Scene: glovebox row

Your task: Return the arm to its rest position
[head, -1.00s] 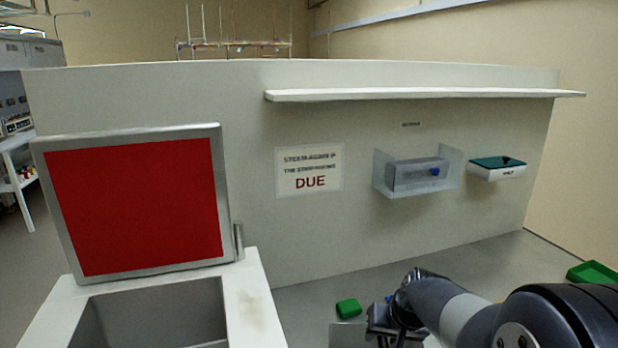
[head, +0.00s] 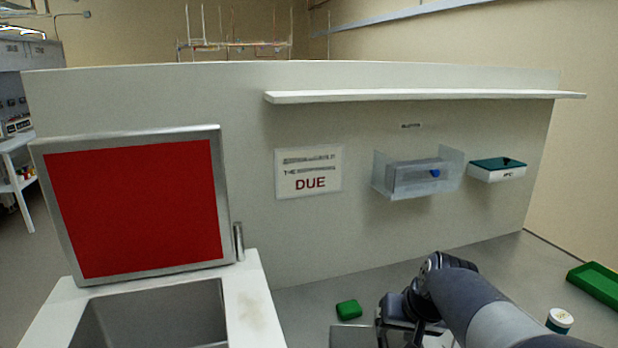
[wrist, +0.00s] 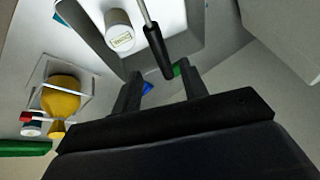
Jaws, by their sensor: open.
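My arm (head: 480,305) reaches in from the lower right in the head view. My gripper hangs at its end near the bottom edge, where its fingertips are hard to make out. In the wrist view, my gripper (wrist: 160,84) is open, with its two dark fingers apart and nothing held between them. A black-handled tool (wrist: 155,48) shows just beyond the fingers; I cannot tell how far from them it is.
A green block (head: 348,310), a white jar (head: 560,320) and a green tray (head: 597,284) are on the bench. A shelf (head: 420,96) and a clear bin (head: 415,176) are on the wall panel. A yellow flask-like object (wrist: 62,97) shows in the wrist view.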

